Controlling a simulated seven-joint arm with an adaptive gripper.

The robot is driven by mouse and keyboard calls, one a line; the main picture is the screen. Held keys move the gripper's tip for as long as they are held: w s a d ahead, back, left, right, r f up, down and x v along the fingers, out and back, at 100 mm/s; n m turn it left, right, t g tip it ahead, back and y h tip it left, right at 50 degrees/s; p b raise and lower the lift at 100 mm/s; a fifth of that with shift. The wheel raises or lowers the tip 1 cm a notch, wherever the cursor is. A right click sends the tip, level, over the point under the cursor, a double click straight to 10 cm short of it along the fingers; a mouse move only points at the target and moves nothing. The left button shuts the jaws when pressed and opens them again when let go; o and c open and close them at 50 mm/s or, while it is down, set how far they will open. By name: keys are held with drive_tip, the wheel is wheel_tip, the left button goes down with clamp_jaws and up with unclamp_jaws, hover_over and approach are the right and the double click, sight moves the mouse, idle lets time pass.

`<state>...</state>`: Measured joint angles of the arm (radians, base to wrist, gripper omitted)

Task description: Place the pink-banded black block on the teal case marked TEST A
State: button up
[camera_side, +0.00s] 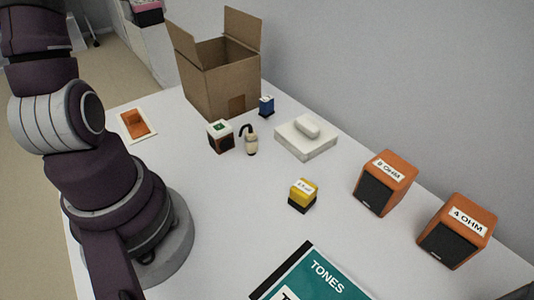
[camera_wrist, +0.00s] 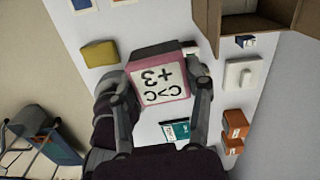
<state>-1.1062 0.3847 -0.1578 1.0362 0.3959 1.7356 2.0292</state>
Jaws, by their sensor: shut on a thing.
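My gripper (camera_wrist: 163,92) is shut on the pink-banded black block (camera_wrist: 158,56) in the wrist view, one finger on each side. A white label on the block reads upside down, with "+3" among its marks. The side view does not show my gripper or the held block clearly. The teal case (camera_side: 338,285) lies at the bottom of the side view, cut off by the edge, with "TONES" and part of a large letter showing; "TEST A" cannot be read. It also shows in the wrist view (camera_wrist: 176,131), beyond the block and apart from it.
A yellow-topped block (camera_side: 302,193) stands above the case in the side view. Orange speakers marked 8 OHM (camera_side: 385,182) and 4 OHM (camera_side: 457,230) stand right. The table middle is fairly clear.

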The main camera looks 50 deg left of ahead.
wheel_tip(320, 180, up, 2)
drive_tip(key=shift+r, duration=0.2)
drive_tip(key=w+d+m, duration=0.4)
drive_tip(key=w+d, duration=0.3)
drive_tip(key=d, duration=0.1)
drive_tip(key=m, duration=1.5)
hover_over(302, 285)
wheel_tip(302, 285, down, 27)
drive_tip(key=shift+r, duration=0.1)
drive_tip(key=shift+f, duration=0.2)
drive_tip(key=o, duration=1.2)
drive_tip(key=shift+c, duration=0.2)
